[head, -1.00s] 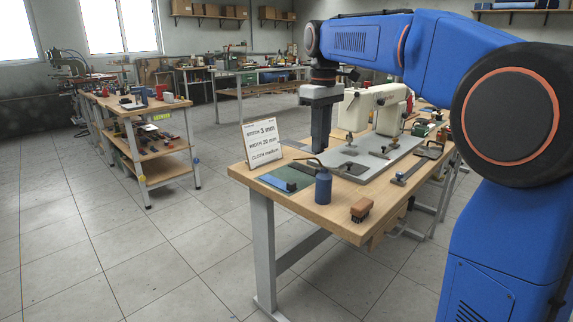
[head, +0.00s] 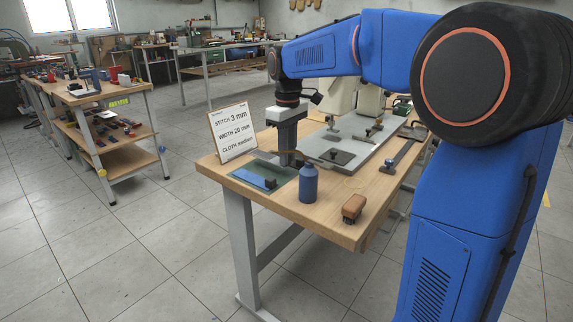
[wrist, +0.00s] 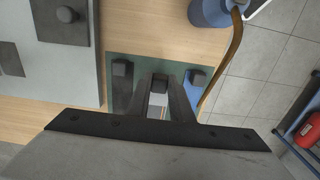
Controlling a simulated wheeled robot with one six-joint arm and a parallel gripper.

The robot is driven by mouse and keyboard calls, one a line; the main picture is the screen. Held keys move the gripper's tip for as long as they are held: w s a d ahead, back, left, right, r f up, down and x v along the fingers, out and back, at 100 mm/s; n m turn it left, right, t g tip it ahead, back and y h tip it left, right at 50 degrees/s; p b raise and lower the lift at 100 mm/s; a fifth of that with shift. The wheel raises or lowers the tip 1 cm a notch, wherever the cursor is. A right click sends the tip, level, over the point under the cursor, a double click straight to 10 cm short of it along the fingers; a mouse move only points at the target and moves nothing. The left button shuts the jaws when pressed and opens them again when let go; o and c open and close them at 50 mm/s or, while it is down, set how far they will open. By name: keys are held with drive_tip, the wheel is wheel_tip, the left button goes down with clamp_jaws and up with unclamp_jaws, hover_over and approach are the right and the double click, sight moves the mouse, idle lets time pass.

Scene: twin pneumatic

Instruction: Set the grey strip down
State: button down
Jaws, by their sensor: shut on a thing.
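My gripper (head: 288,163) is over the far part of the green mat (head: 284,188), near the table's left end. In the wrist view my gripper (wrist: 159,88) is shut on the dark block of the grey strip (wrist: 157,101), which lies between the fingers, mostly hidden by them. In the head view a grey piece (head: 265,156) shows beside the fingertips. I cannot tell whether the held strip touches the mat. A blue strip (wrist: 193,97) with a dark block lies on the mat to its right, and a dark grey strip (wrist: 122,97) with a block to its left.
A brush (head: 353,207) lies at the front edge. A sign (head: 232,133) stands behind the mat. A grey metal plate (head: 345,148) fills the table to the right.

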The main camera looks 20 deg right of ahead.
drive_tip(key=shift+f, duration=1.85)
drive_tip(key=c, duration=1.6)
unclamp_jaws()
drive_tip(key=shift+f, duration=0.1)
wheel_tip(320, 180, up, 12)
drive_tip(key=shift+r, duration=0.1)
